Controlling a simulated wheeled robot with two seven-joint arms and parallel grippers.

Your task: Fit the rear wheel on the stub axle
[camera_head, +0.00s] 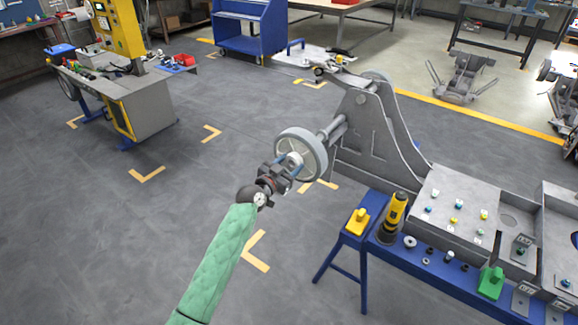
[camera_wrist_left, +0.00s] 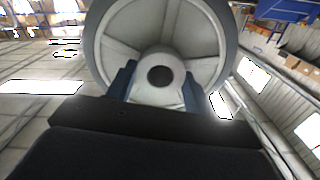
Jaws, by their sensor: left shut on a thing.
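The grey-rimmed rear wheel (camera_head: 303,153) stands upright at the near end of the stub axle (camera_head: 333,128), which sticks out from the grey chassis (camera_head: 365,125). Its pale disc and round hub (camera_wrist_left: 160,75) fill the upper left wrist view. My left gripper (camera_head: 290,163) is shut on the hub from the outer side; its blue fingers (camera_wrist_left: 158,88) sit left and right of the hub. The wheel hides the axle's near end, so I cannot tell how far the axle enters it. My right gripper is not in view.
A blue stand (camera_head: 350,245) with a yellow tool (camera_head: 358,221) and a yellow-black tool (camera_head: 395,215) is right of my left arm. A blue bench (camera_head: 430,268) holds small parts and a green block (camera_head: 490,283). The floor left of the wheel is clear.

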